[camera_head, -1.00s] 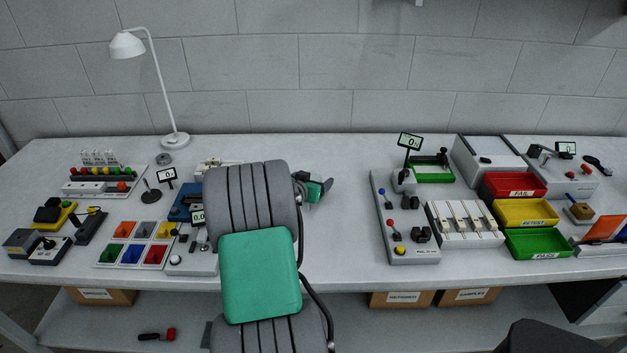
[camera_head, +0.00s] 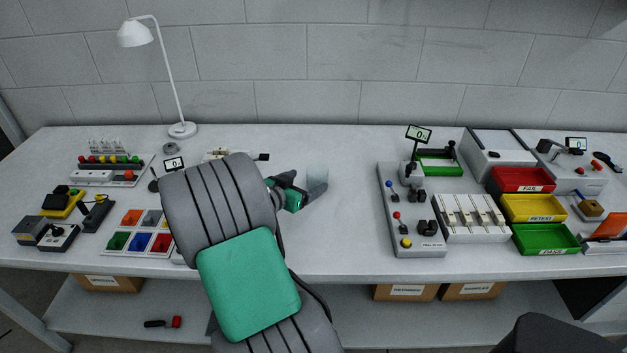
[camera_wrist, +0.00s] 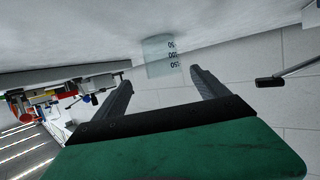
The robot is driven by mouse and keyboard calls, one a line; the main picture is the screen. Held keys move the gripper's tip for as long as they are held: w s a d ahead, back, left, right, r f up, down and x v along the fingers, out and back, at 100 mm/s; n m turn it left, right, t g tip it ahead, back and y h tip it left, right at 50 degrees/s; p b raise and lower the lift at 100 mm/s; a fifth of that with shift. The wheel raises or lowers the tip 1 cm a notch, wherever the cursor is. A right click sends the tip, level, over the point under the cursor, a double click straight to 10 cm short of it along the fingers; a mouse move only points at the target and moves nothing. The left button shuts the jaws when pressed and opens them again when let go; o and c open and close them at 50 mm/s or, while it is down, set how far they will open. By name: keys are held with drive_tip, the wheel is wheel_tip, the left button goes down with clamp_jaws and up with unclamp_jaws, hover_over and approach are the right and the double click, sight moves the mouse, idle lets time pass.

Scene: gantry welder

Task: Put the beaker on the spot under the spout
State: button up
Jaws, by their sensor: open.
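The beaker (camera_head: 317,174) is clear and pale, standing on the bench in the middle, partly hidden behind my gripper. The wrist view, which is turned over, shows the beaker (camera_wrist: 158,55) with dark volume marks, upright on the bench. My gripper (camera_head: 314,190) is low over the bench just in front of the beaker. In the wrist view my gripper (camera_wrist: 160,80) is open, its two dark fingers apart and the beaker beyond, between their tips. I cannot make out the spout or the spot under it; my arm hides part of the bench at the left.
A grey panel with levers (camera_head: 410,215) stands right of the beaker, with free bench between. Red (camera_head: 521,188), yellow (camera_head: 532,220) and green (camera_head: 545,250) trays lie farther right. A white lamp (camera_head: 183,130) stands at the back left. Coloured bins (camera_head: 130,217) are at the left.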

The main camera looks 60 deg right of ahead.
sight(312, 177)
drive_tip(key=shift+d+f, duration=0.1)
drive_tip(key=shift+d, duration=0.15)
drive_tip(key=x, duration=0.2)
drive_tip(key=p+x, duration=0.1)
drive_tip(key=x, duration=0.4)
drive_tip(key=shift+w+d+f, duration=0.15)
drive_tip(key=shift+w+d, duration=0.05)
drive_tip(key=shift+w, duration=0.1)
drive_tip(key=shift+c, duration=0.4)
drive_tip(key=c, duration=1.5)
